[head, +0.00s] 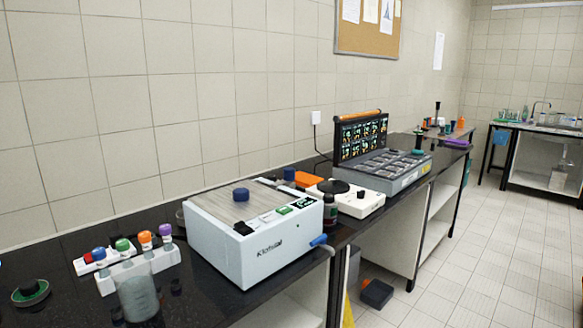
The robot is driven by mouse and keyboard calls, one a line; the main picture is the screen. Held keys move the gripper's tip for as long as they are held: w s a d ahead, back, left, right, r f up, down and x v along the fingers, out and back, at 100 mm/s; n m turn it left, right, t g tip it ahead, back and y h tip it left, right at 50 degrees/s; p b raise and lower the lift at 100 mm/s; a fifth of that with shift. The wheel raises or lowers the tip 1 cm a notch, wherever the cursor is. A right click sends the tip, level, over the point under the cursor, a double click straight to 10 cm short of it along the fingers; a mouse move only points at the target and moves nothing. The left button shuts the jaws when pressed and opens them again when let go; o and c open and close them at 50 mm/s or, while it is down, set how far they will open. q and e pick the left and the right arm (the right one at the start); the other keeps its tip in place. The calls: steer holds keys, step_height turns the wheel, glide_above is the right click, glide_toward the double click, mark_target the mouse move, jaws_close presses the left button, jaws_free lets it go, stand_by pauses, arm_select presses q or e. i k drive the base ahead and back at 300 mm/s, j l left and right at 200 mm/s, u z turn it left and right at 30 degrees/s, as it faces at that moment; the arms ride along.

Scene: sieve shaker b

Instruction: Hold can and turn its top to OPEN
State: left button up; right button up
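No gripper of mine shows in the head view. I cannot tell for certain which thing is the can. A small dark cylinder (330,213) stands upright at the bench's front edge, by the right end of the white machine; its top markings are too small to read. A low dark round thing with a green ring (30,292) lies at the far left of the bench. A translucent grey cylinder (138,300) stands in the left foreground, near the bottom edge of the picture. No OPEN mark is legible.
A white machine (262,252) with a dark blue knob fills the middle of the black bench. A white rack (128,268) with several coloured caps is left of it. A white device with a black disc (352,197) and an open case (380,170) stand farther right. Tiled floor is clear at right.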

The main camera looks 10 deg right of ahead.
mark_target(328, 198)
steer(key=i+l+u, duration=0.15)
steer(key=l+u, duration=0.15)
steer(key=i+l+u, duration=0.25)
steer(key=l, duration=0.25)
steer(key=l+u, duration=0.3)
steer(key=k+l, duration=0.05)
steer(key=l, duration=0.05)
